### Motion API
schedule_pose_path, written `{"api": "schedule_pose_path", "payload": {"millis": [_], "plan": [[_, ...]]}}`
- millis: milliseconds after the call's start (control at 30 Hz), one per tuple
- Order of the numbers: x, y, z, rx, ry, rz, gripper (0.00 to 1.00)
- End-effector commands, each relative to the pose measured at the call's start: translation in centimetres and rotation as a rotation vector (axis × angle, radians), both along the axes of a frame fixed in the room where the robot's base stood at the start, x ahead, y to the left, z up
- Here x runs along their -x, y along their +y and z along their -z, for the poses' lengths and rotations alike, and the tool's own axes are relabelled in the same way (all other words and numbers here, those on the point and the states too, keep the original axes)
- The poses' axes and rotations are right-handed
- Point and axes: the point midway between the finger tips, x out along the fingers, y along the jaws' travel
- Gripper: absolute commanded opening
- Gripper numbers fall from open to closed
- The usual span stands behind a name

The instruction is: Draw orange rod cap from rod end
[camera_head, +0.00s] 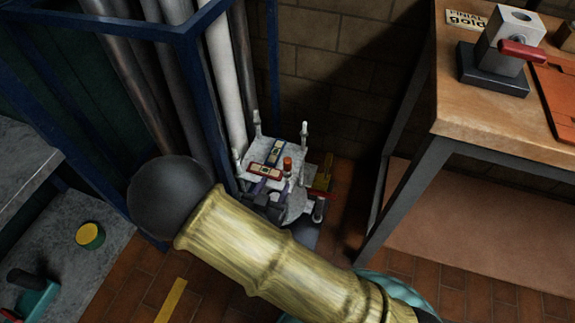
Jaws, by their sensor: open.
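A small orange cylinder (288,163), which looks like the orange rod cap, stands upright on a pale mottled base (293,204) low by the brick wall. The rod end under it cannot be made out. What looks like my gripper (267,187), dark grey with purple fingers, is just below and left of the orange cylinder in the picture. It appears open and apart from the cap. My gold arm link and dark round joint cross the foreground and hide part of this area.
Pale pipes (222,85) stand in a blue frame (190,30) close on the left. Upright posts ring the pale base, with red and blue framed pieces near the cap. A wooden bench (470,115) with a clamp-like block (505,50) is at right. Brown tiled floor shows between.

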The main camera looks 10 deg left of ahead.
Motion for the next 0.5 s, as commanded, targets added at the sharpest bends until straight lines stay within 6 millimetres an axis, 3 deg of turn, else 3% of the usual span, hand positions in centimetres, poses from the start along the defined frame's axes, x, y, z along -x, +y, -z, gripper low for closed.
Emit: {"api": "schedule_pose_path", "payload": {"millis": [300,500], "plan": [[-5.6,-0.5,1.4,-0.002,-0.001,0.003,0.48],[-7.2,-0.6,1.5,-0.001,0.000,0.000,0.48]]}}
